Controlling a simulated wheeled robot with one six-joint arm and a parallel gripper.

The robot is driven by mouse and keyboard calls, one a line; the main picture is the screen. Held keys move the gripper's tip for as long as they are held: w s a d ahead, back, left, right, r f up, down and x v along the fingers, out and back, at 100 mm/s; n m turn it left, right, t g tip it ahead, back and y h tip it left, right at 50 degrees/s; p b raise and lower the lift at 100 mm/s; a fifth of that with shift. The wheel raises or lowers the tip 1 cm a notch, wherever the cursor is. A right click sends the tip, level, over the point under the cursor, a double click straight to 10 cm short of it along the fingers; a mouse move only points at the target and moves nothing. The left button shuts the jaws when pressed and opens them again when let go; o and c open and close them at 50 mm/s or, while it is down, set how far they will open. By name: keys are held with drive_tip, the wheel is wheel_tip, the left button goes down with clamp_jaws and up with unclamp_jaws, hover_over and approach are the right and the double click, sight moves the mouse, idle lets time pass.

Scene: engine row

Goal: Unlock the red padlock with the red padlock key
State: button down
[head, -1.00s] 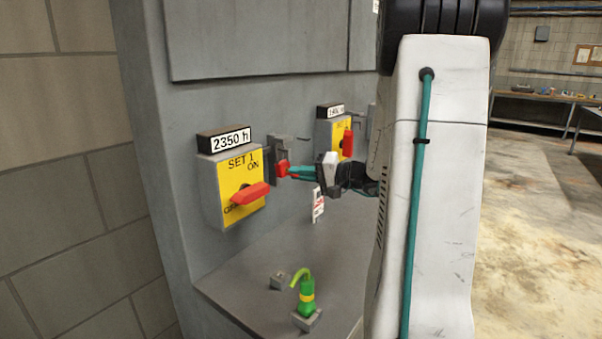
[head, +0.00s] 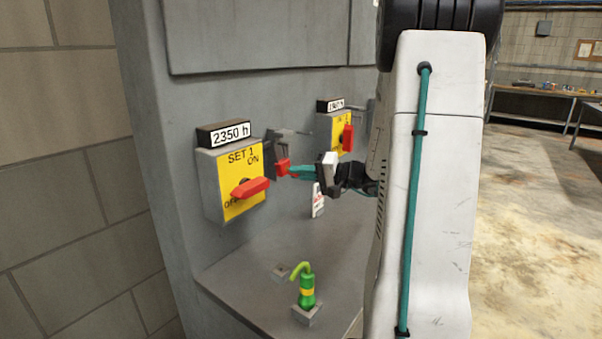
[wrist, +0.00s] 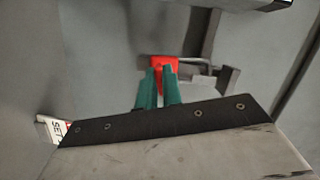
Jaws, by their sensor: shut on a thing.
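My gripper (head: 289,170) has teal fingers and reaches left toward the cabinet face, just right of the SET 1 switch. It is shut on a small red piece (wrist: 163,76), which looks like the red padlock key. Red also shows at the fingertips in the head view (head: 281,167). The red patch lies against a grey bracket with a bent bar (wrist: 207,66). I cannot make out the red padlock as a separate body, nor whether the key is in a keyhole.
The SET 1 switch box (head: 233,183) has a red handle sticking out close left of the fingers. A second switch box (head: 341,134) is behind.

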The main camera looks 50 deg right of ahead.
drive_tip(key=shift+s+d, duration=0.2)
drive_tip(key=shift+s, duration=1.05)
drive_tip(key=shift+s+d, duration=0.15)
drive_tip(key=shift+s, duration=1.05)
